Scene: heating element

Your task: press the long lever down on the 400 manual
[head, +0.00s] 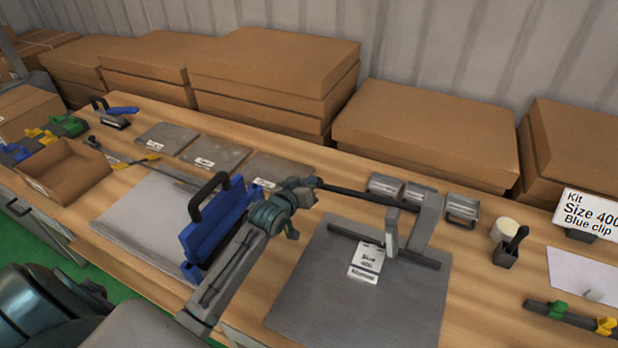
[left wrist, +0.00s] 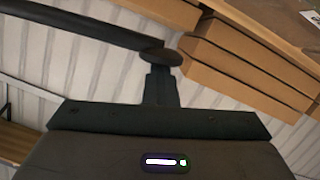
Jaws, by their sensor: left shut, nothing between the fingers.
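The 400 manual is a dark grey plate (head: 330,285) with a "Size 400 Manual" label (head: 367,258) and a grey upright post (head: 425,225). Its long dark lever (head: 360,195) runs left from the post, roughly level in the head view. My left gripper (head: 312,183) is shut and empty, with its tips right at the lever's free end. In the left wrist view the shut gripper (left wrist: 161,75) meets the rounded end of the dark lever (left wrist: 75,22). Whether they touch or just overlap in the picture, I cannot tell. My right gripper is not in view.
A blue tool with a black handle (head: 222,222) stands beside my left forearm on a pale plate (head: 140,215). Cardboard boxes (head: 430,130) line the back.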

